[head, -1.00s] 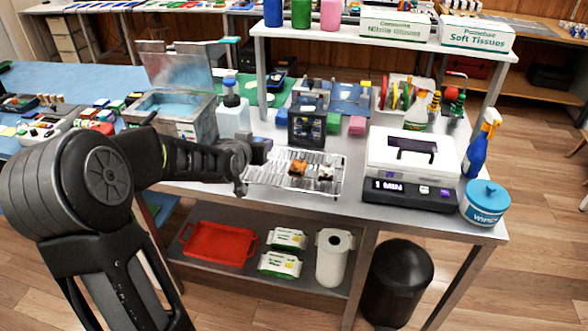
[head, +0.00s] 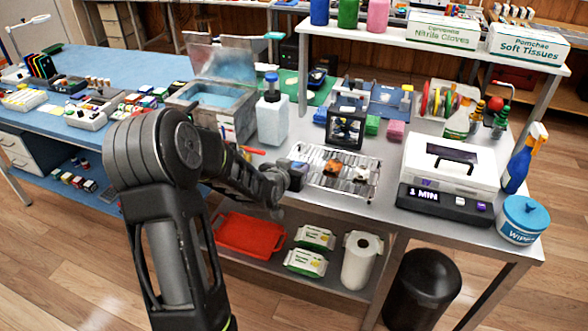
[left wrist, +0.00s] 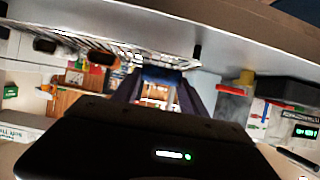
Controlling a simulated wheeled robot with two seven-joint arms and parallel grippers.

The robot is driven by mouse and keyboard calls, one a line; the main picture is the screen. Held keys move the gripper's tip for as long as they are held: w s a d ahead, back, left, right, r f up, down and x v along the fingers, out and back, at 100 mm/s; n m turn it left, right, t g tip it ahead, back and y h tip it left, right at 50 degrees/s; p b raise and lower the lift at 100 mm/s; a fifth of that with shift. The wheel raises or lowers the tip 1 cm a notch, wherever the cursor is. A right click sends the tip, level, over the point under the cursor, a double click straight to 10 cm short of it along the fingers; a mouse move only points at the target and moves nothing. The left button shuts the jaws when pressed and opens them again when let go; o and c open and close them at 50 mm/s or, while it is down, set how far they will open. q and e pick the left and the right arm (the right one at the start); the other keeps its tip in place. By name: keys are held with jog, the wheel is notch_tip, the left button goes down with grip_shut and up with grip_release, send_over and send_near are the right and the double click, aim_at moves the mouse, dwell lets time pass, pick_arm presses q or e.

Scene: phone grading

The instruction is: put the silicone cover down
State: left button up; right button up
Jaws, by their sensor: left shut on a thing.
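My left gripper (head: 294,176) is at the left end of the wire rack (head: 352,194), near the bench's front edge. In the left wrist view, my left gripper (left wrist: 158,92) is shut on a dark blue piece (left wrist: 163,75), seemingly the silicone cover. The fingers and the dim picture hide most of its shape. In the head view the held piece is small and dark, and I cannot tell whether it touches the bench or rack. An orange-brown piece (head: 332,166) and a pale piece with dark marks (head: 361,174) lie on the rack. My right gripper is out of view.
A small black-framed device (head: 346,125) stands behind the rack. A white bottle (head: 272,118) and an open metal basin (head: 245,124) stand at left. A white machine with a dark display base (head: 448,203) stands at right. A red tray (head: 252,235) is on the lower shelf.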

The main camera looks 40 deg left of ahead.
pick_arm(q)
jog(key=shift+f, duration=0.3)
jog(key=shift+f, duration=0.2)
jog(key=o, duration=1.5)
jog(key=shift+c, duration=0.2)
jog(key=shift+s+r, duration=0.1)
jog(key=shift+r, duration=0.15)
jog(key=v, duration=1.1)
jog(key=shift+s+d+b, duration=0.15)
jog(key=shift+s+b, duration=0.15)
jog(key=shift+b, duration=0.05)
jog(key=shift+r, duration=0.1)
